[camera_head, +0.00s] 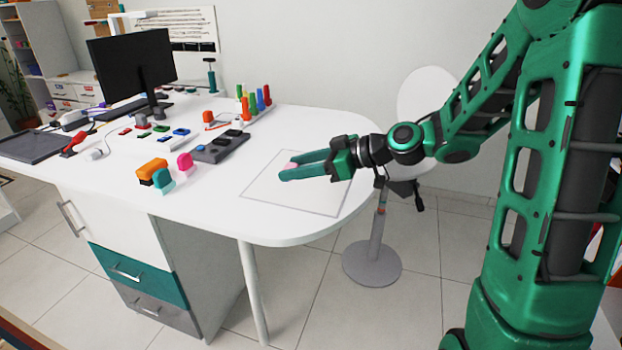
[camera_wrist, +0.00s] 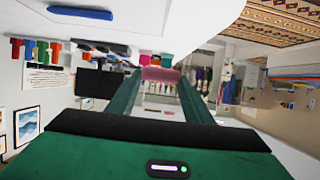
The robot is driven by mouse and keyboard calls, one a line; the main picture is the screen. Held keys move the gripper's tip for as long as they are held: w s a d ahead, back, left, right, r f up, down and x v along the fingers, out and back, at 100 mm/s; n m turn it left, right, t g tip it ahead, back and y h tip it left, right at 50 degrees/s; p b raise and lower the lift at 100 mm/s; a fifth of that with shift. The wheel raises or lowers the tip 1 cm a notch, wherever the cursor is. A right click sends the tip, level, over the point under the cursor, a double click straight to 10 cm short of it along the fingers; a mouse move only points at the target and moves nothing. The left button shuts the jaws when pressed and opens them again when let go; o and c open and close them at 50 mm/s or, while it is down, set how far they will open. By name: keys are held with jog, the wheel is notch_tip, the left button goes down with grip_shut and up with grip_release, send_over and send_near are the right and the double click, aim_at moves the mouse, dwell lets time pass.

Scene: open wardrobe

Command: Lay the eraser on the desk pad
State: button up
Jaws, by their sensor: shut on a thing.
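My gripper (camera_head: 286,171) is shut on a pink eraser (camera_head: 291,165), which is mostly hidden behind the fingers in the head view. In the wrist view the eraser (camera_wrist: 160,74) sits between the tips of the two green fingers (camera_wrist: 160,84). The desk pad (camera_head: 262,195) is a thin grey-outlined white rectangle at the right end of the white desk. The gripper is over the pad in the head view. I cannot tell whether the eraser touches the pad.
An orange block (camera_head: 152,168), a teal object (camera_head: 164,181) and a pink object (camera_head: 185,161) stand left of the pad, near a dark grey tray (camera_head: 216,150). A monitor (camera_head: 133,62) stands further left. A white chair (camera_head: 425,95) is behind the desk's right end.

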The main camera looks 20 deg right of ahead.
send_over(320, 192)
notch_tip(320, 192, down, 6)
jog(key=shift+f, duration=2.05)
jog(key=o, duration=1)
jog(key=shift+f, duration=0.1)
jog(key=shift+w, duration=0.1)
